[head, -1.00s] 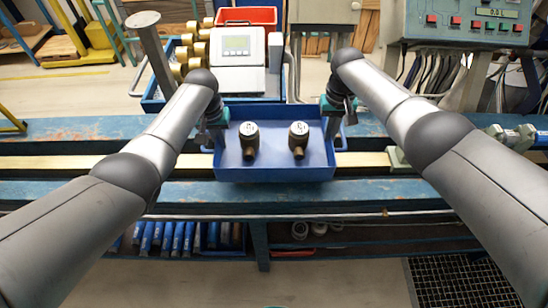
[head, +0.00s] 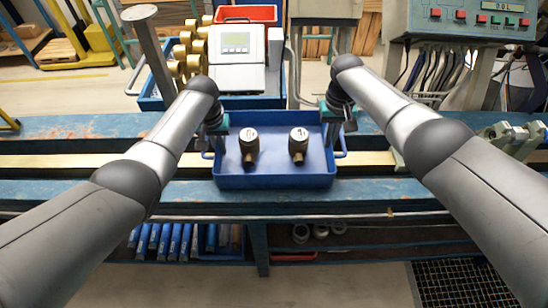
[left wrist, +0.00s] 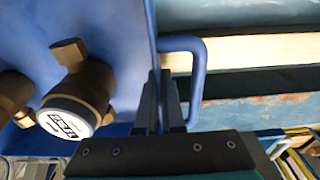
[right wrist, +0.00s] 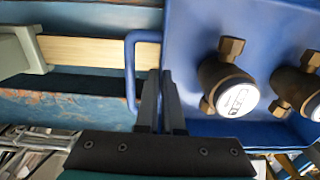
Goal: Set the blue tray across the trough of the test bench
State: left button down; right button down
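The blue tray (head: 275,180) lies level over the bench's trough (head: 100,172), reaching from the far blue beam to the near one. I cannot tell whether its underside touches the beams. Two brass meters with pale caps, a left one (head: 249,145) and a right one (head: 298,145), stand in it. My left gripper (left wrist: 161,75) is nearly closed, with its fingers either side of the tray's side wall, inside the loop handle (left wrist: 202,75). My right gripper (right wrist: 160,75) has the same hold on the opposite wall, beside its handle (right wrist: 130,75). The fingertips are partly hidden in the head view.
A blue crate (head: 150,103) with brass fittings and a grey device (head: 237,60) stands behind the bench, with a red bin (head: 247,13) beyond. A control console (head: 470,20) is at the back right. Green clamp parts (head: 510,138) sit on the bench at right. The rail left of the tray is clear.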

pick_arm(q)
jog(key=shift+w+a+f, duration=0.1)
jog(key=shift+f, duration=0.1)
pick_arm(e)
jog(key=shift+d+f, duration=0.1)
jog(key=shift+f, duration=0.1)
pick_arm(q)
jog(key=c, duration=1.4)
grip_release()
pick_arm(e)
jog(key=c, duration=1.4)
grip_release()
pick_arm(q)
jog(key=o, duration=0.4)
jog(key=shift+c, duration=0.2)
pick_arm(e)
jog(key=o, duration=0.4)
jog(key=shift+c, duration=0.2)
pick_arm(q)
jog(key=shift+r, duration=0.1)
jog(key=r, duration=0.3)
jog(key=s+r, duration=0.1)
jog(key=r, duration=0.7)
jog(key=shift+s+r, duration=0.1)
jog(key=shift+s, duration=0.2)
jog(key=shift+r, duration=0.3)
pick_arm(e)
jog(key=shift+r, duration=0.15)
notch_tip(320, 180, up, 12)
